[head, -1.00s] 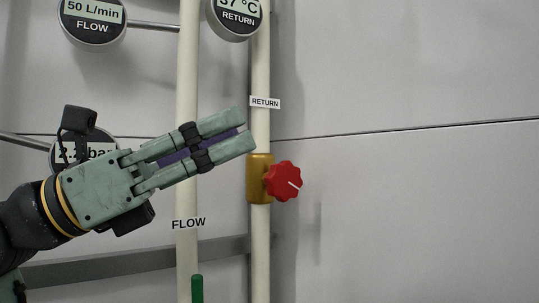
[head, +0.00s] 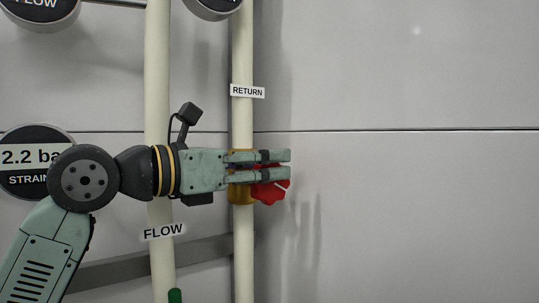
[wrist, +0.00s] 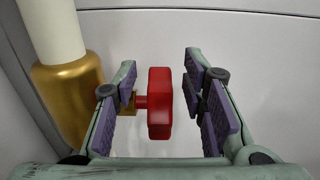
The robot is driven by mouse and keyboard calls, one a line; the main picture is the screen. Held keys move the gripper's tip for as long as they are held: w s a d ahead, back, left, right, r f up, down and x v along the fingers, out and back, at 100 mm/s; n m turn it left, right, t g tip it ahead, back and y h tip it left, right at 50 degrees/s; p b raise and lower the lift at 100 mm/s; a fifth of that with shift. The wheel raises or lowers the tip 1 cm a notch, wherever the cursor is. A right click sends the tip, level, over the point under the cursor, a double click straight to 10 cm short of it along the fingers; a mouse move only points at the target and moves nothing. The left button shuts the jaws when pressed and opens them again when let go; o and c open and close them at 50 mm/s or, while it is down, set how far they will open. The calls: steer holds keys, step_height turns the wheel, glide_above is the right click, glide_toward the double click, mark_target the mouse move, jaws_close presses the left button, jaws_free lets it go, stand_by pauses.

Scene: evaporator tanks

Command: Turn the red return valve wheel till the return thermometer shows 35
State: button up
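The red return valve wheel (head: 270,194) sits on a brass valve body (head: 240,193) on the return pipe. My gripper (head: 286,165) is in front of it in the head view and covers its upper part. In the wrist view the wheel (wrist: 160,102) stands edge-on between the two fingers of my open gripper (wrist: 158,85). A gap shows on each side of it. The left finger is between the wheel and the brass body (wrist: 72,98), by the stem. The return thermometer (head: 212,8) is cut off at the top edge; its reading is out of view.
The flow pipe (head: 158,100) runs parallel, left of the return pipe (head: 243,50), behind my wrist. A strainer gauge (head: 30,158) reading 2.2 is at the left, partly behind my arm. A green handle (head: 175,295) shows at the bottom. The wall at the right is clear.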

steer(key=shift+w+d, duration=0.4)
steer(key=shift+d, duration=0.15)
steer(key=shift+c, duration=0.5)
jaws_close()
